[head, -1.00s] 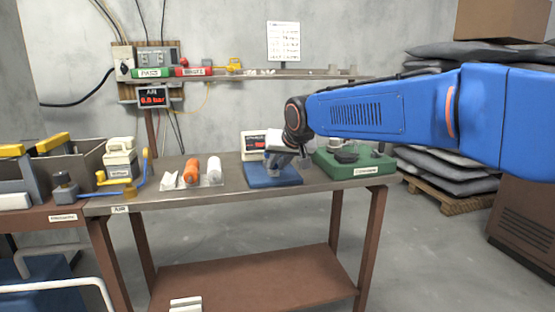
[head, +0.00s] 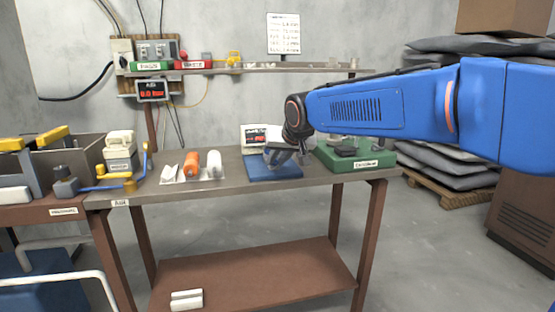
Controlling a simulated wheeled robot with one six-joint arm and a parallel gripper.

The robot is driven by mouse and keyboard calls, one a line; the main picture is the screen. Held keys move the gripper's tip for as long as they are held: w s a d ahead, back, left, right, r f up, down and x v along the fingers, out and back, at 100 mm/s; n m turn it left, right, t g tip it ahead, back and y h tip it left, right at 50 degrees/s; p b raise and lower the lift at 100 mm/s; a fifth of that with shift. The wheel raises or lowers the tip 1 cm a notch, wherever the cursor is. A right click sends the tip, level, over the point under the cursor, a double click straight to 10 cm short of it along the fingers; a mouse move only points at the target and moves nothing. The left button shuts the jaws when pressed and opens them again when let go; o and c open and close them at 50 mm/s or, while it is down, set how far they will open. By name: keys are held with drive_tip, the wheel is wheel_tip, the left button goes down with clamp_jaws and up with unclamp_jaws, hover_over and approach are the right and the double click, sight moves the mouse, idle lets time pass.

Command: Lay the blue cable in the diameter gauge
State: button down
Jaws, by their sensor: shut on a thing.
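My gripper (head: 291,155) is low over the right part of the blue pad (head: 268,176) on the workbench. Its jaws are shut on a small blue-grey thing, mostly hidden by the wrist and too small to identify as the blue cable. A white box with a red display (head: 252,138) stands just behind the pad. A green box with a label and dark fittings on top (head: 360,160) stands right of the gripper. I cannot read which device is the diameter gauge. No loose blue cable can be made out on the bench.
Left on the bench lie an orange roll (head: 191,166) and a white roll (head: 214,164) on a tray. A shelf (head: 310,68) runs behind. The bench front is clear.

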drive_tip(key=shift+f, duration=0.15)
drive_tip(key=c, duration=1.5)
unclamp_jaws()
drive_tip(key=shift+c, duration=0.2)
drive_tip(key=v, duration=1.7)
drive_tip(key=shift+d, duration=0.15)
